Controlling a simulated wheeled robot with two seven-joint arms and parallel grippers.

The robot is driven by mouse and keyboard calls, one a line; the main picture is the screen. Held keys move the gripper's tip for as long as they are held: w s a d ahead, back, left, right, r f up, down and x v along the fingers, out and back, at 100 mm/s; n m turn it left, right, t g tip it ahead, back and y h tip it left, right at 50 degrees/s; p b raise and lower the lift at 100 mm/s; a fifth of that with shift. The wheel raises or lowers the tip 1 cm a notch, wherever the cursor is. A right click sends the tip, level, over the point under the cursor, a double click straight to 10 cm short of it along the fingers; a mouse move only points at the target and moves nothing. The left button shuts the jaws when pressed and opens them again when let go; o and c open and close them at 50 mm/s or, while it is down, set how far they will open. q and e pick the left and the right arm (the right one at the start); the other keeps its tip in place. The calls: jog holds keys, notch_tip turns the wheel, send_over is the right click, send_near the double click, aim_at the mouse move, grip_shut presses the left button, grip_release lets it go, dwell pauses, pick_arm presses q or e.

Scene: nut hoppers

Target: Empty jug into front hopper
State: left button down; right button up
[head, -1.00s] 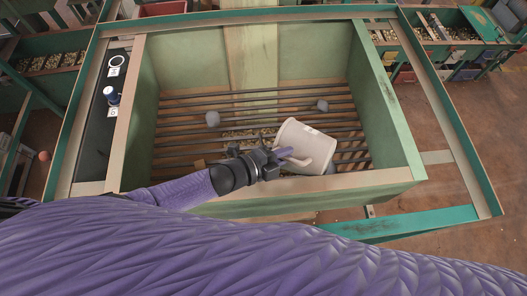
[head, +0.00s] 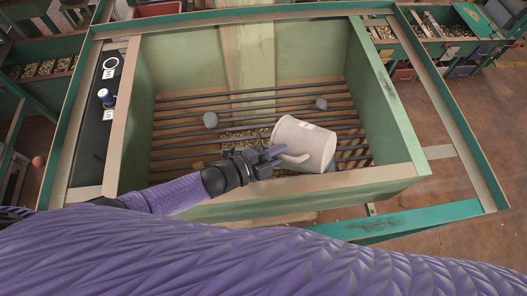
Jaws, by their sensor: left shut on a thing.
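The jug (head: 308,142) is a pale cream vessel with a handle on its left side. It is tipped well over on its side above the front hopper (head: 290,187), a green wooden bin with dark bars across its inside. My left gripper (head: 268,160) is shut on the jug's handle, over the near part of the bars. The inside of the jug is hidden. Nuts (head: 240,135) show below the bars in the middle. My right gripper is not in view.
A dark panel with a blue knob (head: 107,97) and a white ring (head: 110,66) runs along the hopper's left side. Other nut bins (head: 455,32) stand at the back right. Brown floor is open at right.

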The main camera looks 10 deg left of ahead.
pick_arm(q)
jog(key=shift+w+a+r+n+t, duration=0.2)
jog(key=shift+a+n+t, duration=0.1)
jog(key=shift+a+n, duration=0.15)
jog(key=shift+n, duration=0.25)
